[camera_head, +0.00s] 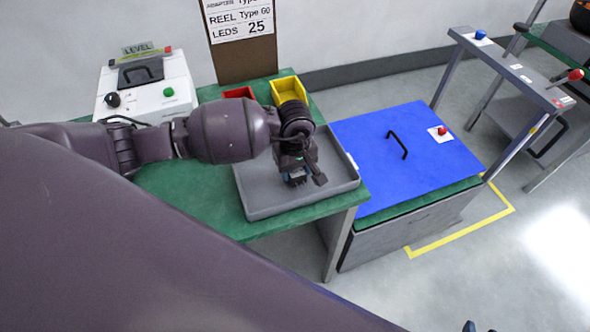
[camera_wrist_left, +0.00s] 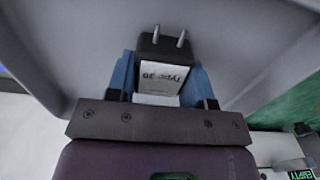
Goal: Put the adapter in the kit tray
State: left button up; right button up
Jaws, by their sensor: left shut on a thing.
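The adapter (camera_wrist_left: 160,62) is a small black block with two metal pins and a white printed label, seen upside down in the left wrist view. My left gripper (camera_head: 297,178) is shut on it, with a blue finger on each side. In the head view the gripper points down over the grey kit tray (camera_head: 262,200), which lies on the green table. The gripper mostly hides the adapter there, and I cannot tell whether it touches the tray floor. The tray also fills much of the left wrist view (camera_wrist_left: 60,45). Small dark tips at the head view's bottom edge may be my right gripper (camera_head: 479,328).
Yellow (camera_head: 288,89) and red (camera_head: 238,92) bins stand behind the tray. A white tester box (camera_head: 150,98) stands at the back left. A sign board (camera_head: 240,50) rises behind the table. A blue lid (camera_head: 410,160) with a black handle is to the right.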

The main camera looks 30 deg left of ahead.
pick_arm(q)
jog(key=shift+f, duration=0.5)
pick_arm(e)
jog(key=shift+s+d+f, duration=0.1)
jog(key=shift+s+f, duration=0.4)
